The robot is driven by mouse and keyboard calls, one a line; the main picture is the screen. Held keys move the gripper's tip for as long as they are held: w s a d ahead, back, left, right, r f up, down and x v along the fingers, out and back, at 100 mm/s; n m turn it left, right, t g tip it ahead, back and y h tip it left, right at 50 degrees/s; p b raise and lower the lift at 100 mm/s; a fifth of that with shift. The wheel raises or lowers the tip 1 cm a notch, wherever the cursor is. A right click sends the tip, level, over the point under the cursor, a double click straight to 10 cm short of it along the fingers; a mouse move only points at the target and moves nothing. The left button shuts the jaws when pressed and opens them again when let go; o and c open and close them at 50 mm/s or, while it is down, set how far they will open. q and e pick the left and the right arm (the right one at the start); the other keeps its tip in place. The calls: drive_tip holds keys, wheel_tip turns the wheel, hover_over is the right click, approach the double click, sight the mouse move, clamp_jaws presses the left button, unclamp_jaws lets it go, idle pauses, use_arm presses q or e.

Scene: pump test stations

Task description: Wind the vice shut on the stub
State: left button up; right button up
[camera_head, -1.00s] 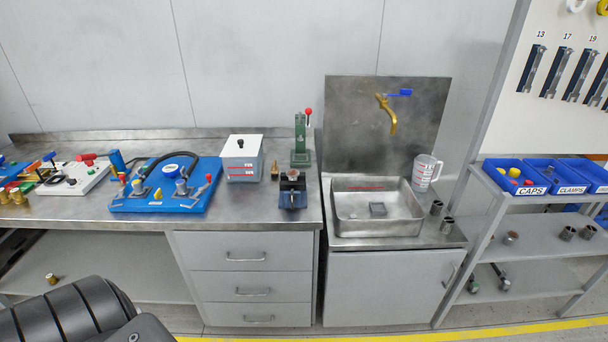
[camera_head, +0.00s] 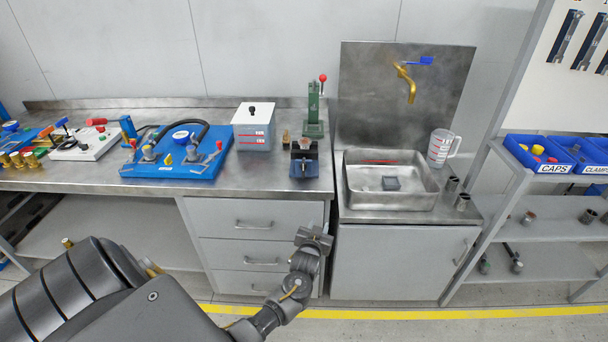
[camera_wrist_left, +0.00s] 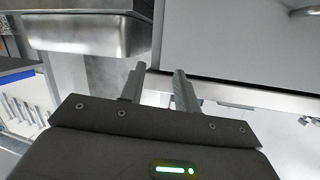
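The small vice (camera_head: 304,163), with a dark body and blue front, stands near the front edge of the steel bench, left of the sink. A small brownish piece shows at its top, perhaps the stub; it is too small to tell how the jaws sit on it. My left gripper (camera_head: 316,237) is in front of the drawers, below the bench edge and the vice, touching nothing. In the left wrist view its two fingers (camera_wrist_left: 160,70) are apart with nothing between them. The vice cannot be made out there. My right gripper is out of view.
A green press (camera_head: 314,118) with a red knob stands behind the vice. A white box (camera_head: 254,130) and a blue pump board (camera_head: 175,165) lie to its left. A steel sink tray (camera_head: 390,200) is to the right. The bench edge overhangs the drawers (camera_head: 255,222).

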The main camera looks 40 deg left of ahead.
use_arm(q)
wheel_tip(320, 180, up, 7)
drive_tip(key=a+n+y, duration=0.2)
drive_tip(key=a, duration=0.1)
drive_tip(key=n+y, duration=0.2)
approach(304, 169)
drive_tip(key=shift+t, duration=0.3)
drive_tip(key=x, duration=0.3)
drive_tip(key=p+x, duration=0.1)
drive_tip(key=x, duration=0.5)
drive_tip(key=shift+w+a+f, duration=0.2)
drive_tip(key=shift+a+f, duration=0.15)
clamp_jaws()
